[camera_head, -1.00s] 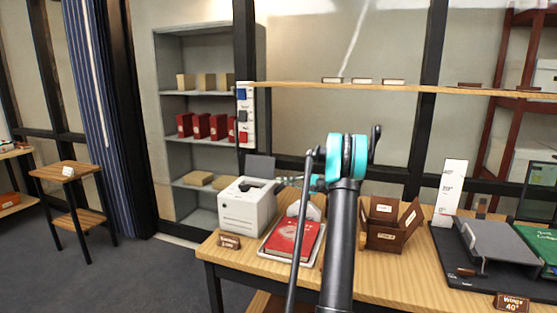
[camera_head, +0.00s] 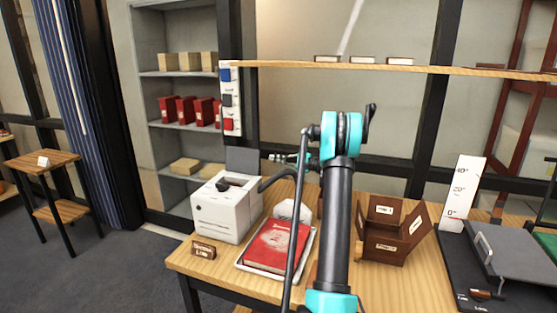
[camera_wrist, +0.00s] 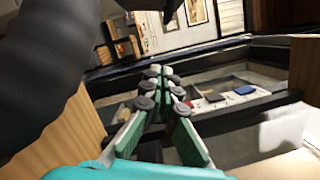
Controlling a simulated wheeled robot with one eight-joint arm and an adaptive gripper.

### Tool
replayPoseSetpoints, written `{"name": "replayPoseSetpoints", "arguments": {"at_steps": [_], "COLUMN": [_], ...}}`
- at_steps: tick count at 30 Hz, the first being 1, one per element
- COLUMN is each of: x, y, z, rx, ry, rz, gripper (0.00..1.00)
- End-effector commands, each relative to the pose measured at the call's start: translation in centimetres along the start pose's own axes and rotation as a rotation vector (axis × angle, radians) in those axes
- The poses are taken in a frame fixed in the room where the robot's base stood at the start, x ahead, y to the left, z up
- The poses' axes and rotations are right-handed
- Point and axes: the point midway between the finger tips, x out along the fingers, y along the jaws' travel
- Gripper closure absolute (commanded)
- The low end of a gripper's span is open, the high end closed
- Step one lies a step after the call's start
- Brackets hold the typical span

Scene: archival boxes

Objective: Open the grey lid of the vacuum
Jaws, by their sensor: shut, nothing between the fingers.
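The vacuum appears to be the white box (camera_head: 222,212) on the wooden table in the head view, with a dark opening or knob on its top. A grey panel (camera_head: 242,161), apparently its lid, stands upright at the box's back edge. My gripper (camera_head: 275,157) is right of the panel at about its height, small and partly hidden by my arm. I cannot tell whether it touches the panel. In the wrist view my gripper (camera_wrist: 160,72) has its teal fingers together with nothing between them. The white box is not clearly seen there.
A red book (camera_head: 275,246) lies on a white tray right of the box. A small brown label block (camera_head: 203,249) stands in front. A brown open box (camera_head: 392,232) and a black board with a grey panel (camera_head: 515,250) are farther right. A wooden shelf (camera_head: 400,69) runs above.

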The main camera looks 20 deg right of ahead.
Motion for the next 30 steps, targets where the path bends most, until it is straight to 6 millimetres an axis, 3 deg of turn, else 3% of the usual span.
{"name": "replayPoseSetpoints", "arguments": {"at_steps": [9, 18, 30], "x": [6.5, 6.9, 7.0], "y": [0.1, 0.0, 0.0], "z": [0.1, 3.5, 3.9], "rx": [0.0, 0.0, 0.0], "ry": [-0.003, 0.0, 0.0], "rz": [0.001, 0.0, 0.0], "gripper": [1.0, 1.0, 1.0]}}
